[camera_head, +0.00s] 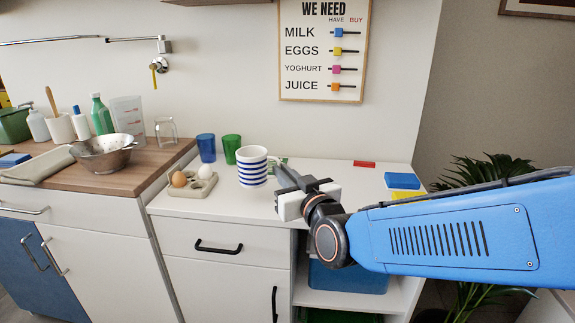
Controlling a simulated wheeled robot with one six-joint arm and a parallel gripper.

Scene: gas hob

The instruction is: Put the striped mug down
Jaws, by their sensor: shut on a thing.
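The striped mug (252,167) is white with blue bands and looks upright. It is over the white counter (225,207), right of the egg holder; I cannot tell whether its base touches the surface. Its handle is on the right side, partly hidden by my gripper. My gripper (280,172) reaches in from the right on the blue arm and is shut on the mug at its handle side. The fingertips are small in this view and partly merge with the mug's edge.
A grey holder with eggs (191,184) sits close left of the mug. A blue cup (206,148) and a green cup (231,149) stand behind. A red block (364,163) and a blue block (402,180) lie to the right. The counter's front left is clear.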

